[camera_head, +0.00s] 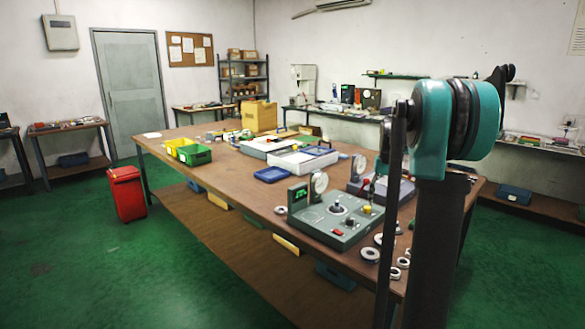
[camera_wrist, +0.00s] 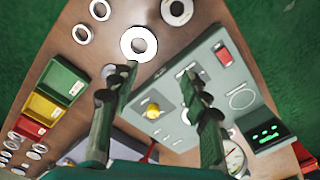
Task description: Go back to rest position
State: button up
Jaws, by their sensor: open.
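My gripper (camera_wrist: 159,70) is in the wrist view, its two dark fingers spread apart with nothing between them. It hangs above the table beside a grey-green test device (camera_wrist: 210,85) with a yellow knob, a red button and a lit green display. The right finger covers part of the device. Several metal bearing rings (camera_wrist: 138,42) lie on the wood near the fingertips, apart from them. In the head view, the device (camera_head: 330,222) stands at the table's near right, with rings (camera_head: 370,254) beside it. My gripper does not show in the head view.
The long wooden table (camera_head: 230,190) also carries green and yellow bins (camera_head: 195,155), white trays (camera_head: 300,162), a blue tray (camera_head: 272,174) and a wooden box (camera_head: 259,116). A red bin (camera_head: 126,194) stands on the floor at left. The green floor (camera_head: 70,240) at front left is clear.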

jog(key=s+a+f+t, duration=0.1)
jog(key=s+a+f, duration=0.3)
jog(key=s, duration=0.6)
jog(key=s+a+f+n+t, duration=0.1)
jog(key=s+a+f, duration=0.3)
jog(key=s+f, duration=0.3)
jog(key=s+a+f+n+t, duration=0.1)
jog(key=s+a+f, duration=0.3)
jog(key=s, duration=1)
notch_tip(320, 180, down, 2)
jog(key=shift+s+f+t, duration=0.25)
jog(key=shift+s+t, duration=0.05)
jog(key=shift+t, duration=0.2)
